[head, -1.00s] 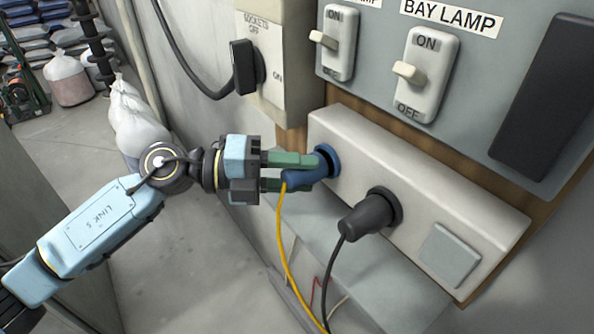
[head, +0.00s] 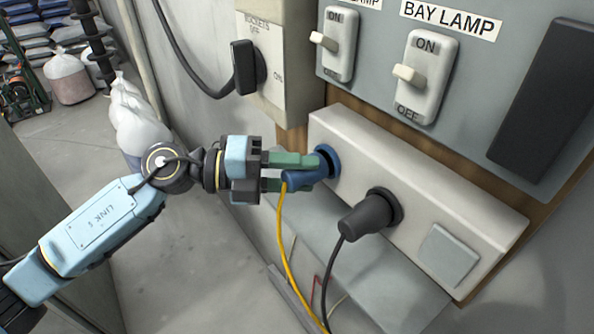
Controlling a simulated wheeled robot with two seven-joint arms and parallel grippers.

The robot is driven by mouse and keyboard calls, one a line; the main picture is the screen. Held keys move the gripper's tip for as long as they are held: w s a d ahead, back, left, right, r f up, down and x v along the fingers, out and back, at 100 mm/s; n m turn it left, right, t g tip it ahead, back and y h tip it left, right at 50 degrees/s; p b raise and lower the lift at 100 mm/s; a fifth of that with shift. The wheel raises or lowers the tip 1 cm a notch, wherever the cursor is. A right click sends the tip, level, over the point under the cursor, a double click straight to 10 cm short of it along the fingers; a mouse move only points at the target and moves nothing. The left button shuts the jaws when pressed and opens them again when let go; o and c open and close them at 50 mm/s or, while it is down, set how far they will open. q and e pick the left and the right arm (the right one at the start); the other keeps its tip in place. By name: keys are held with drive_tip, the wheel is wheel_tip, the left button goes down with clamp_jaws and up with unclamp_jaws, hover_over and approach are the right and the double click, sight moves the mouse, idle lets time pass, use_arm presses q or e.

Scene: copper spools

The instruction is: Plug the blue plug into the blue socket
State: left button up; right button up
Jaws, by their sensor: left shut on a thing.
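The blue plug (head: 304,179) has a yellow cable hanging down from it. My left gripper (head: 290,171) comes in from the left with green fingers and is shut on the blue plug. The blue socket (head: 328,160) is a round blue ring on the left part of the pale socket box. The plug's front is at the socket's opening and appears to touch it. The gripper fingers and the plug body hide how deep it sits. My right gripper is not in view.
A black plug (head: 370,214) with a dark cable sits in the socket box (head: 445,205) to the right. A grey square cover (head: 449,254) is further right. Above are a sockets switch (head: 246,68) and lamp switches (head: 423,75). A grey ledge (head: 385,280) lies below.

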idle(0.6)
use_arm(q)
drive_tip(key=shift+w+d+p, duration=0.3)
drive_tip(key=shift+d, duration=0.1)
idle(0.4)
drive_tip(key=o, duration=1)
drive_tip(key=a+r+b, duration=0.1)
drive_tip(key=a+b, duration=0.1)
drive_tip(key=a, duration=1.1)
drive_tip(key=shift+s+a+r, duration=0.15)
drive_tip(key=shift+s+a, duration=0.05)
drive_tip(key=shift+s, duration=0.2)
